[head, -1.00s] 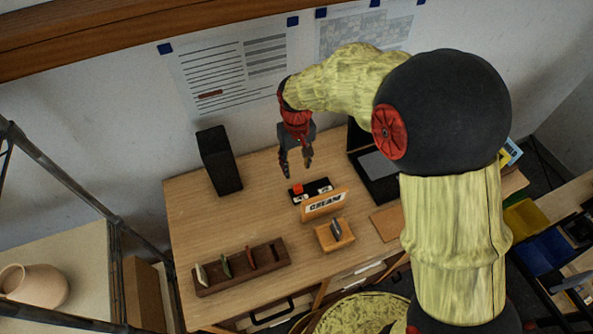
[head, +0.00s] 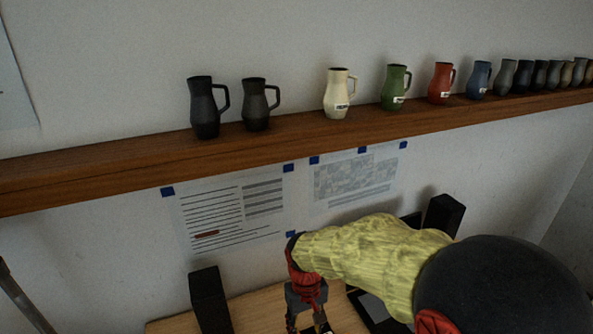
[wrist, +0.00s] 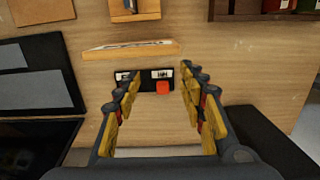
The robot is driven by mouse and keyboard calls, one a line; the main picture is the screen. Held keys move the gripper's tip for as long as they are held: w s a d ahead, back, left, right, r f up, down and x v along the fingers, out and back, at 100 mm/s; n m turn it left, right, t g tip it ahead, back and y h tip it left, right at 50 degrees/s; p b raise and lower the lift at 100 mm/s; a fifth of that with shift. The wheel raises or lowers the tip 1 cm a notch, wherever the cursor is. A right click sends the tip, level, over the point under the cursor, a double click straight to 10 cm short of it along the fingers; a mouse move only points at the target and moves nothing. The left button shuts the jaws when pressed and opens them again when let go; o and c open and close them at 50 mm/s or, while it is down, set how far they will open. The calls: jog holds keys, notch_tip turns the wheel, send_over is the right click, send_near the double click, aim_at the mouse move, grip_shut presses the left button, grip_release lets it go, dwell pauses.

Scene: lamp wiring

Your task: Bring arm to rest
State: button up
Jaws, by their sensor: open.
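My gripper (wrist: 160,115) is open and empty in the wrist view, with its fingers spread above the wooden desk (wrist: 250,65). A small black device (wrist: 130,76) with a red button (wrist: 163,87) and white labels shows on the desk between and beyond the fingertips. In the head view my gripper (head: 306,322) hangs down at the bottom of the picture, in front of the wall, and its fingertips are partly cut off by the frame's edge. My arm reaches in from the lower right.
A wooden shelf (head: 150,150) holds several jugs, including a cream one (head: 339,94). Black speakers (head: 209,300) stand on the desk. A wooden sign (wrist: 130,49), a dark panel (wrist: 35,70) and a slotted rack (wrist: 265,13) surround the device. Papers (head: 228,212) are taped to the wall.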

jog(key=s+d+r+m+t+b, duration=0.2)
jog(key=s+d+m+t+b, duration=0.2)
jog(key=s+d+b, duration=1.2)
jog(key=shift+d+r+t, duration=0.35)
jog(key=shift+r+t, duration=0.05)
jog(key=shift+t, duration=0.7)
